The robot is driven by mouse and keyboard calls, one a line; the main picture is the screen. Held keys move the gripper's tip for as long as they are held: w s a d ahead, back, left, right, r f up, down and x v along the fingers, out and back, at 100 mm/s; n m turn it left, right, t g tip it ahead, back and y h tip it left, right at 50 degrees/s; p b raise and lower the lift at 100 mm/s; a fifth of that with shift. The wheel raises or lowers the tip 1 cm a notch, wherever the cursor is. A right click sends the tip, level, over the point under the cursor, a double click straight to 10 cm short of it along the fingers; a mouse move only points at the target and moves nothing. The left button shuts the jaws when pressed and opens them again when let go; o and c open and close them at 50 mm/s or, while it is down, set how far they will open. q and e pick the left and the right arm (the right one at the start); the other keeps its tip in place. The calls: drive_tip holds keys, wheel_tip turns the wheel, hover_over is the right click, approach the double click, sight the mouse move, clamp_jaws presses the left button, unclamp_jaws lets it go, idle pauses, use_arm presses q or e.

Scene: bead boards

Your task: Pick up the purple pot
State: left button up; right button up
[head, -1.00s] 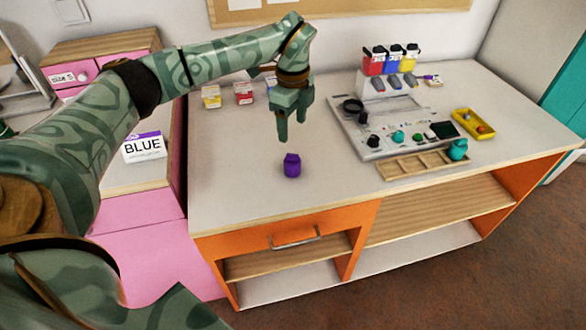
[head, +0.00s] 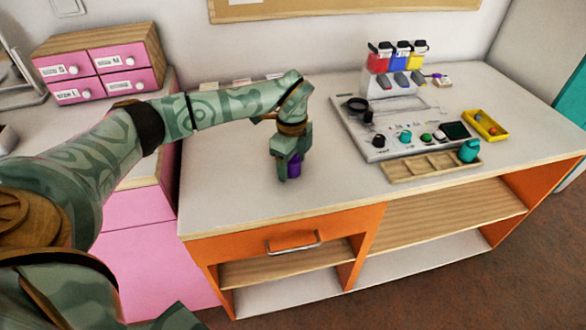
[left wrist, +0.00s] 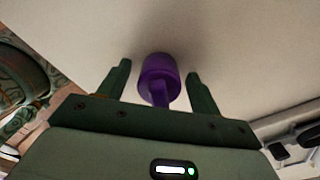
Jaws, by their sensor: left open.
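The purple pot (head: 294,167) stands on the white tabletop near the front left of the desk, partly hidden by my left gripper (head: 290,172). My left gripper is lowered over it with the fingers pointing down. In the left wrist view the pot (left wrist: 158,76) sits between the two spread fingertips of my left gripper (left wrist: 158,82). Gaps show on both sides of it, so the fingers do not look closed on it. My right gripper is not in view.
To the right are a grey work board (head: 400,147), a wooden compartment tray (head: 430,166), a teal pot (head: 468,151) and a yellow tray (head: 492,133). Red, blue and yellow dispensers (head: 397,60) stand behind. Pink drawers (head: 124,58) are at left. The tabletop right of my gripper is clear.

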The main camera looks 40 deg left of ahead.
use_arm(q)
drive_tip(key=shift+r, duration=0.1)
drive_tip(key=c, duration=1.2)
drive_tip(key=shift+o, duration=0.2)
drive_tip(key=shift+r, duration=0.1)
